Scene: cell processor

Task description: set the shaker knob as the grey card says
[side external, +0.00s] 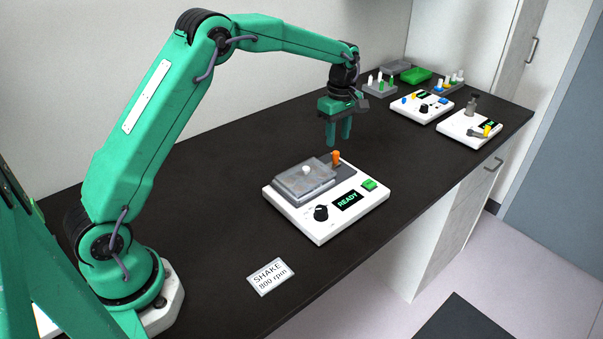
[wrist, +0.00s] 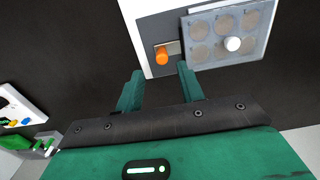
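The shaker (side external: 325,205) is a white box on the dark bench, with a dark knob (side external: 321,212) at its front left. Its display (side external: 347,201) reads READY. A grey card (side external: 270,277) lies on the bench in front of it and reads "SHAKE 800 rpm". A clear-lidded plate (side external: 304,182) with a white knob on its lid sits on the shaker, and an orange peg (side external: 336,158) stands behind it. My gripper (side external: 339,145) hangs above the shaker's back edge, open and empty, near the peg. In the wrist view its fingers (wrist: 160,92) are apart; the knob is not in that view.
A green button (side external: 369,184) is at the shaker's right. Two other white devices (side external: 423,106) (side external: 470,129) stand at the far right.

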